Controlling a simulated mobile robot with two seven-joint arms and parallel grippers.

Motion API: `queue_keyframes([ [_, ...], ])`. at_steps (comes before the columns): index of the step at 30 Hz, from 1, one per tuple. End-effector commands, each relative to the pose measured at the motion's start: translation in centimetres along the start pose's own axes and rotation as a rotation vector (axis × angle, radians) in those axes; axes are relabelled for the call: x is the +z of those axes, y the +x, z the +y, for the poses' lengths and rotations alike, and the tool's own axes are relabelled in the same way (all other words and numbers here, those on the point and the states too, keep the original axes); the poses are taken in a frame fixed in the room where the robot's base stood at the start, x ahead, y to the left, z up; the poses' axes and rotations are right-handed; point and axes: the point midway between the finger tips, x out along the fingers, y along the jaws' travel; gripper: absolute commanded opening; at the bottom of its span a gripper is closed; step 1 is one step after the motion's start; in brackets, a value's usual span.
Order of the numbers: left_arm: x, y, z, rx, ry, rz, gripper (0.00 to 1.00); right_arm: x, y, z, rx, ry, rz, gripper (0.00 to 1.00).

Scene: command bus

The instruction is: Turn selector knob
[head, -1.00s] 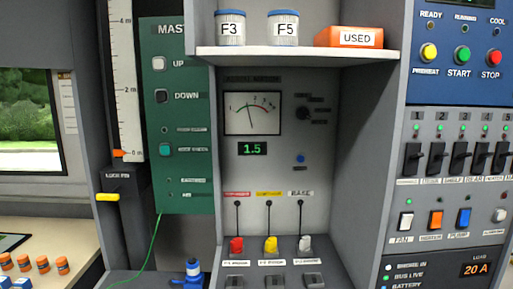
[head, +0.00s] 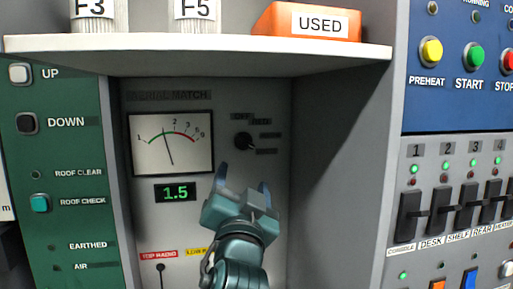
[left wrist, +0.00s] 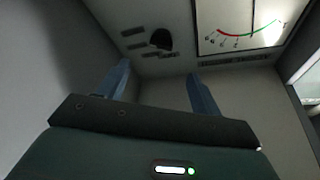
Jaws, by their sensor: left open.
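The black selector knob (head: 244,141) is on the grey recessed panel, right of the meter (head: 171,143), with small labels around its right side. My left gripper (head: 243,178) is open and empty, just below the knob in the head view, its fingers pointing up toward it. In the left wrist view the knob (left wrist: 161,39) shows beyond and between the two blue fingertips (left wrist: 158,72), apart from them. The meter (left wrist: 240,25) shows there upside down. My right gripper is not in view.
A shelf (head: 200,50) juts out above, carrying jars F3 and F5 and an orange USED box (head: 308,22). A grey side wall (head: 340,170) closes the recess on the right. The digital readout (head: 175,192) shows 1.5. Switch panels flank the recess.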

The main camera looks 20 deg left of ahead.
Motion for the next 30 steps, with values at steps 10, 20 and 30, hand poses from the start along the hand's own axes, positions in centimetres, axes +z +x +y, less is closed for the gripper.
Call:
queue_keyframes([
  [10,-0.3,5.5,-0.4,-0.007,0.005,-0.001,0.65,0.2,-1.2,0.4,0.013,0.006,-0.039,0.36],
  [20,-0.2,11.5,-0.3,-0.004,0.003,-0.001,0.65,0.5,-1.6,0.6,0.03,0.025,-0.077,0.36],
  [30,0.0,13.1,-0.1,-0.003,0.0,0.0,0.65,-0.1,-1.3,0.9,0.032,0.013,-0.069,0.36],
])
